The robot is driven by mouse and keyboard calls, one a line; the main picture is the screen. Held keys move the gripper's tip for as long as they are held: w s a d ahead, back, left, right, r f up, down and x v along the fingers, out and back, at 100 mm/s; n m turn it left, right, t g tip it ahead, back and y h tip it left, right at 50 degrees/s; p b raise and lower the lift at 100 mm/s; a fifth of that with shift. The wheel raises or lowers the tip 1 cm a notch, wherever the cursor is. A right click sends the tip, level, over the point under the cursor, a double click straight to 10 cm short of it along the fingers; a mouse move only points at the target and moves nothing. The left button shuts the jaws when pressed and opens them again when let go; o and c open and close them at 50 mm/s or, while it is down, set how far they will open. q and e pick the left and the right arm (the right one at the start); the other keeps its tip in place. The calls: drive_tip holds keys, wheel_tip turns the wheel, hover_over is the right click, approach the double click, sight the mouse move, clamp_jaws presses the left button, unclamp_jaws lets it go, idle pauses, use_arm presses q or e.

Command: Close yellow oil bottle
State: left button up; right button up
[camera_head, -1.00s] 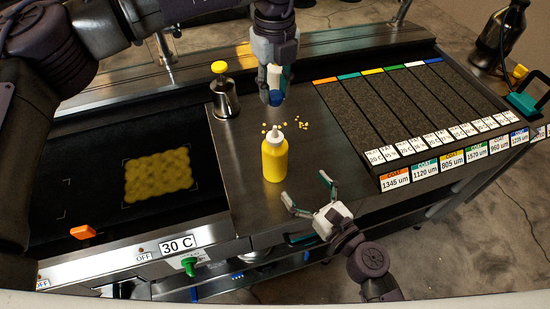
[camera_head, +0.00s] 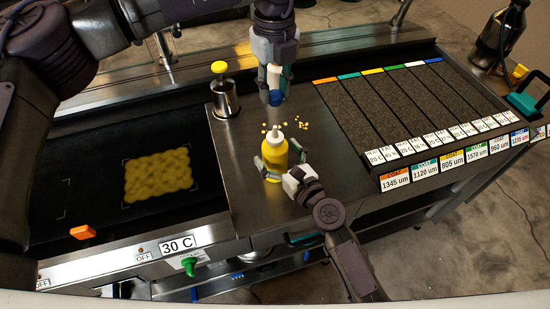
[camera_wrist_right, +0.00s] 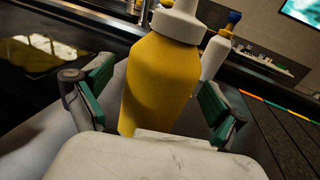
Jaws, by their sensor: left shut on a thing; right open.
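The yellow oil bottle (camera_head: 275,155) stands upright on the steel counter, with a white top and nozzle (camera_head: 279,134). It fills the middle of the right wrist view (camera_wrist_right: 160,85), where its tip is cut off. My right gripper (camera_head: 277,170) is open, with its teal fingers on either side of the bottle's body. In the wrist view I see a gap at the left finger; contact on the right is unclear. My left gripper (camera_head: 274,62) is above and behind the bottle, shut on a small white-and-blue thing (camera_head: 274,82), partly hidden by the fingers.
A metal container with a yellow knob (camera_head: 222,92) stands left of the bottle. Pale crumbs (camera_head: 299,125) lie behind it. The dark griddle with a yellow patch (camera_head: 158,176) is at left, labelled dark strips (camera_head: 390,105) at right.

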drive_tip(key=c, duration=1.8)
use_arm(q)
hover_over(275, 127)
drive_tip(key=shift+w+f, duration=0.1)
drive_tip(key=shift+f, duration=2.35)
drive_tip(key=shift+f, duration=0.1)
drive_tip(key=shift+f, duration=0.8)
drive_tip(key=shift+f, duration=0.65)
drive_tip(key=o, duration=0.8)
